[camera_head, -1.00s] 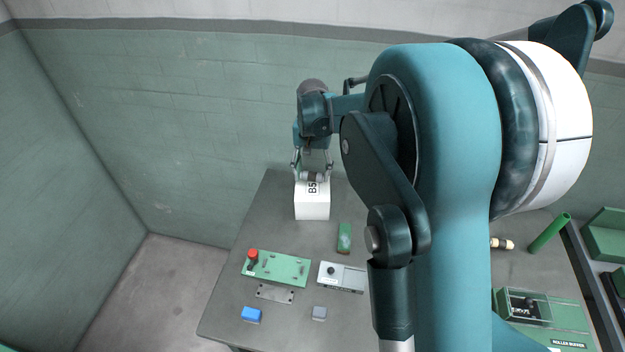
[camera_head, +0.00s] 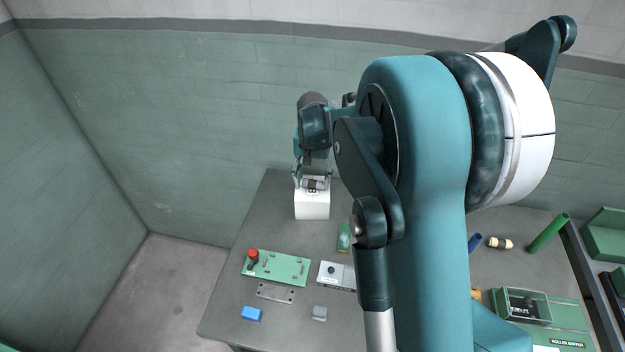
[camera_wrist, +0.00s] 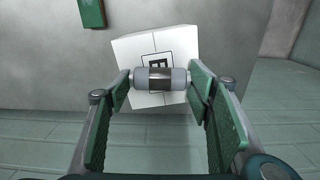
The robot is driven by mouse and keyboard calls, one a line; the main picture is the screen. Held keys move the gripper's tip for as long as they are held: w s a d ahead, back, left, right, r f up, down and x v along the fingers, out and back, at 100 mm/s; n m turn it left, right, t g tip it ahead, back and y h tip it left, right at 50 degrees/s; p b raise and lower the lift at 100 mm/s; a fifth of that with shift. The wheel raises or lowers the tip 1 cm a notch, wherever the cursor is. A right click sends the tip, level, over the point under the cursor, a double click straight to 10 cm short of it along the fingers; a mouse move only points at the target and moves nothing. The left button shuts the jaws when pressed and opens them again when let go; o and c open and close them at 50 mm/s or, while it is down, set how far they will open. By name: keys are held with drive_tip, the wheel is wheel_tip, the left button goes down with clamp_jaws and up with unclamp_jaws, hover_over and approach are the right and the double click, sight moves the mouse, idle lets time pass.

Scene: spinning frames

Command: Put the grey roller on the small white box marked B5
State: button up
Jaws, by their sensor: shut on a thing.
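The small white box (camera_head: 312,207) stands at the far end of the grey table. In the wrist view the box (camera_wrist: 128,53) fills the upper middle, with a black framed marking partly hidden behind the roller. My gripper (camera_head: 312,181) is over the top of the box, pointing down. It is shut on the grey roller, a light grey cylinder with a dark middle band, gripped by its two ends between green finger pads. The roller (camera_wrist: 160,78) lies across the box in the wrist view. I cannot tell whether it touches the box top.
A green block (camera_head: 343,238) lies in front of the box to the right. Nearer are a green panel with a red knob (camera_head: 280,267), a white control box (camera_head: 336,276), a blue block (camera_head: 251,313) and a grey block (camera_head: 319,313). My arm covers the table's middle right.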

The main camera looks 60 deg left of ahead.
sight(313, 181)
drive_tip(key=shift+f, duration=0.15)
drive_tip(key=o, duration=0.9)
drive_tip(key=shift+o, duration=0.2)
wheel_tip(313, 181, up, 12)
drive_tip(key=shift+b, duration=0.45)
idle(0.4)
idle(0.4)
